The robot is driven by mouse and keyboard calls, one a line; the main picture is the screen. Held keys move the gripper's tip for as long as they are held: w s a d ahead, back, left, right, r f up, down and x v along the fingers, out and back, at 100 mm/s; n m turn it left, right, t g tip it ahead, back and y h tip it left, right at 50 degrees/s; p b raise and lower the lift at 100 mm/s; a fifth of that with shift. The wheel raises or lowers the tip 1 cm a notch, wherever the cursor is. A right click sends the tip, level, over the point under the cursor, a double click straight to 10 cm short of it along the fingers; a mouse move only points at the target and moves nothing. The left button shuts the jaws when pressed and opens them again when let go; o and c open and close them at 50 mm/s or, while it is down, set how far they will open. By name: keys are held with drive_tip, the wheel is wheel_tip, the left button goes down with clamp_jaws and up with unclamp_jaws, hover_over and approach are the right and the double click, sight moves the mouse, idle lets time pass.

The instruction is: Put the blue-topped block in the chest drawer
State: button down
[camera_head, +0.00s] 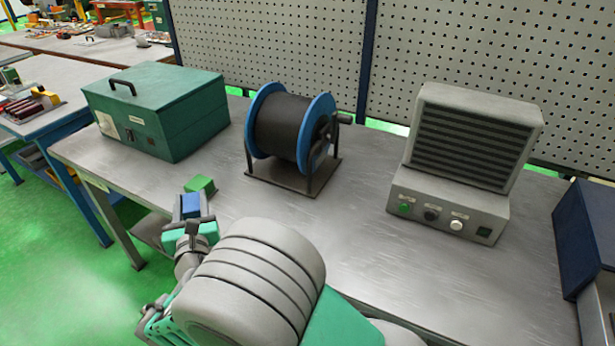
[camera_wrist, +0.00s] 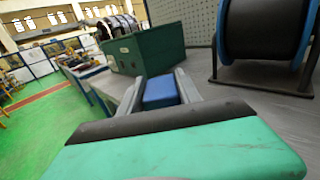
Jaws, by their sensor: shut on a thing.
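The blue-topped block (camera_head: 190,205) is between the fingers of my gripper (camera_head: 189,210), just off the near-left edge of the bench. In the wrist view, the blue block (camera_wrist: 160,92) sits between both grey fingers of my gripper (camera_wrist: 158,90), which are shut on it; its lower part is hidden. A green chest (camera_head: 150,115) with a black top handle and a front latch stands at the bench's back left. It also shows ahead in the wrist view (camera_wrist: 150,50). I cannot make out an open drawer.
A small green block (camera_head: 201,184) is just beyond my gripper on the metal bench (camera_head: 370,210). A cable reel (camera_head: 290,130) with blue rims stands behind it. A grey louvred unit (camera_head: 465,160) and a dark blue cabinet (camera_head: 585,235) are at right. The bench middle is clear.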

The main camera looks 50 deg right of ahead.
drive_tip(key=s+d+r+m+g+h, duration=0.2)
drive_tip(key=s+d+m+g, duration=0.15)
drive_tip(key=s+d, duration=0.5)
drive_tip(key=s+d+r+m+g+h+b, duration=0.1)
drive_tip(key=s+d+m+g+h, duration=0.25)
drive_tip(key=s+d, duration=0.5)
drive_tip(key=s+d+r+m+g+h, duration=0.2)
drive_tip(key=s+d+g, duration=0.3)
drive_tip(key=s+d, duration=0.4)
drive_tip(key=w+d+f, duration=0.1)
drive_tip(key=d+f, duration=0.2)
drive_tip(key=d, duration=0.1)
drive_tip(key=w+d+f+b, duration=0.1)
drive_tip(key=w+d+f, duration=0.1)
drive_tip(key=d, duration=0.3)
drive_tip(key=w+d+f+b, duration=0.1)
drive_tip(key=w+d+f, duration=0.1)
drive_tip(key=d+f, duration=0.2)
drive_tip(key=shift+d+f, duration=0.35)
drive_tip(key=shift+f, duration=0.25)
drive_tip(key=shift+f+b, duration=0.55)
drive_tip(key=shift+f, duration=0.95)
